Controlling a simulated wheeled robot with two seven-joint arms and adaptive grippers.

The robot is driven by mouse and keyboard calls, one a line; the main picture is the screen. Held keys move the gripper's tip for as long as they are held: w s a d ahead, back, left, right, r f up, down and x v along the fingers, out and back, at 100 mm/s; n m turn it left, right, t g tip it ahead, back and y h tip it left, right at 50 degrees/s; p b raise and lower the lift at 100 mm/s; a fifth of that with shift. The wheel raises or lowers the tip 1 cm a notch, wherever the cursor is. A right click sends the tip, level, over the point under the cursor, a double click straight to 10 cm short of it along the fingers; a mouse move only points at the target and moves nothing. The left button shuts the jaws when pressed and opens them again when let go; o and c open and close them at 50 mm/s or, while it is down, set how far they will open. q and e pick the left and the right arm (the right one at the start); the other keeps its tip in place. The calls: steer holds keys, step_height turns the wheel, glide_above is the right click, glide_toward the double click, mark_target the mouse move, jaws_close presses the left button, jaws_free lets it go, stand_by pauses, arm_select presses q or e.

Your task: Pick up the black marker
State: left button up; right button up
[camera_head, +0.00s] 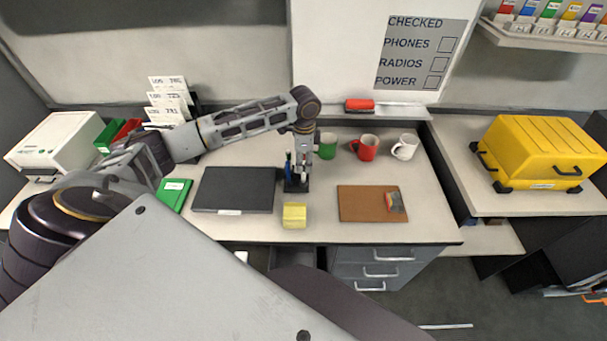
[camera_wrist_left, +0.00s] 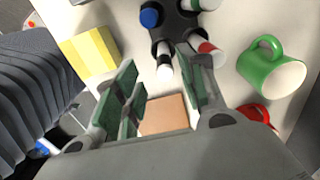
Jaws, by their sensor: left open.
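A black holder (camera_head: 297,187) stands on the desk with several markers upright in it; it also shows at the top of the left wrist view (camera_wrist_left: 184,22). In that view a dark marker with a pale end (camera_wrist_left: 164,67), seemingly the black one, is between my left fingers. A blue-capped marker (camera_wrist_left: 150,18) and a red-ended marker (camera_wrist_left: 208,50) stand near it. My left gripper (camera_wrist_left: 160,66) is open, pointing down over the holder, with no clear grip on anything. In the head view, my left gripper (camera_head: 300,174) partly hides the markers. My right gripper is not in view.
Green (camera_head: 327,147), red (camera_head: 366,147) and white (camera_head: 405,147) mugs stand behind the holder to the right. A yellow block (camera_head: 294,215) sits in front. A dark flat case (camera_head: 233,189) lies left, a brown board (camera_head: 365,204) right.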

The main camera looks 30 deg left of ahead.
mark_target(303, 175)
arm_select(q)
steer(key=shift+w+a+f, duration=0.1)
steer(key=shift+a+f, duration=0.05)
steer(key=shift+f, duration=1.1)
steer(key=shift+w+a+f, duration=0.1)
steer(key=shift+f, duration=1.1)
jaws_close()
